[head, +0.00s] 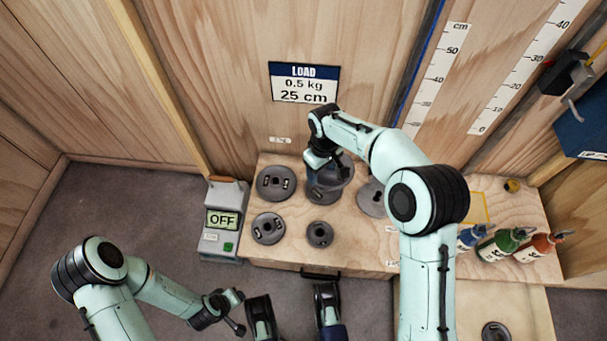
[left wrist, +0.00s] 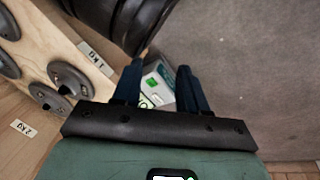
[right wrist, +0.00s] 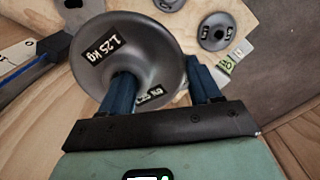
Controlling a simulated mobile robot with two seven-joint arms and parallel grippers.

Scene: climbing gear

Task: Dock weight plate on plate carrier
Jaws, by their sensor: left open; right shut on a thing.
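The grey weight plate marked 1.25 kg (right wrist: 152,45) fills much of the right wrist view. My right gripper (right wrist: 162,92) is shut on it, with one blue finger in front of its disc face. In the head view this plate (head: 334,178) is over the back middle of the wooden bench, under my right gripper (head: 324,163). I cannot tell whether it touches what is below. My left gripper (head: 238,312) is open and empty in front of the bench; it also shows in the left wrist view (left wrist: 158,85). I cannot surely pick out the plate carrier.
Other plates lie on the bench: back left (head: 275,183), front left (head: 268,228) and front middle (head: 320,234). One disc (head: 371,198) is partly behind my right arm. A scale reading OFF (head: 223,219) stands left of the bench.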

